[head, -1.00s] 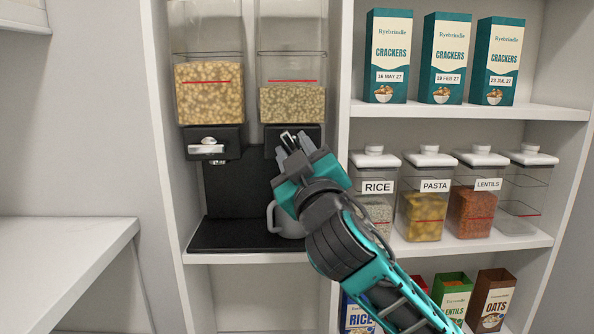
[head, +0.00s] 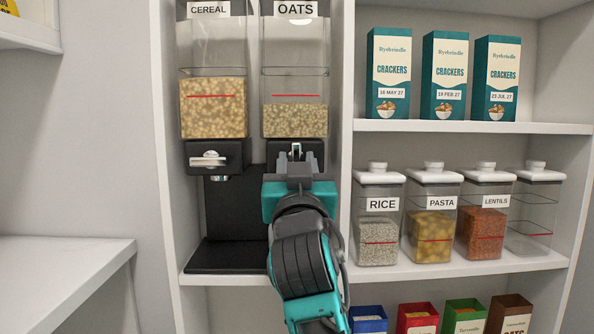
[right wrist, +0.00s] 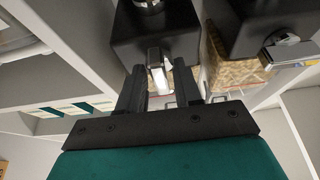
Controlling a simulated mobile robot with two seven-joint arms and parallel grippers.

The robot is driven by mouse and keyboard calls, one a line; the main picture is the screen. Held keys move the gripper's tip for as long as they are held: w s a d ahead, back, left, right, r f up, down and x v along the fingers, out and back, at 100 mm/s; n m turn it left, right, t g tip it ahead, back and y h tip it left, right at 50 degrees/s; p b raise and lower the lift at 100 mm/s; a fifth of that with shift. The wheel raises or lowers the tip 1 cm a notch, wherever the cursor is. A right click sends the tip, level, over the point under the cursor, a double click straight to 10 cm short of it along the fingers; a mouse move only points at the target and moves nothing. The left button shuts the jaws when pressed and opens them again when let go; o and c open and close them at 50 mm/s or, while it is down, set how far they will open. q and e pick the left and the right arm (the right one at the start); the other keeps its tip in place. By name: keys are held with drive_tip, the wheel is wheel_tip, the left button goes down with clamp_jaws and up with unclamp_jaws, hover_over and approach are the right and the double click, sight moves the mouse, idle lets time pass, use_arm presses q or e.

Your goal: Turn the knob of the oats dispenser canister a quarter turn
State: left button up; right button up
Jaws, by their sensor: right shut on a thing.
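The oats canister (head: 294,85) hangs in the right half of the dispenser, labelled OATS and partly full of pale grain. Its metal knob (head: 296,151) is on the front of the black outlet block below it and looks upright, while the cereal knob (head: 208,160) lies level. My right gripper (head: 297,163) is at the oats knob from the front, its fingers on either side of it. In the right wrist view, the knob (right wrist: 157,68) stands between the two fingertips, and the gripper is shut on it. My left gripper is not in view.
The cereal canister (head: 213,108) is just left. The black dispenser tray (head: 213,257) is below, its right part hidden by my arm. Jars of rice (head: 377,228), pasta (head: 432,218) and lentils (head: 485,217) stand right of the divider. Cracker boxes (head: 442,75) stand above.

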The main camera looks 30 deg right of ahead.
drive_tip(key=shift+r, duration=0.2)
drive_tip(key=o, duration=0.7)
drive_tip(key=shift+o, duration=0.2)
drive_tip(key=shift+f, duration=0.1)
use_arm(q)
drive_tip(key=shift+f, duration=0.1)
use_arm(e)
drive_tip(key=shift+f, duration=0.1)
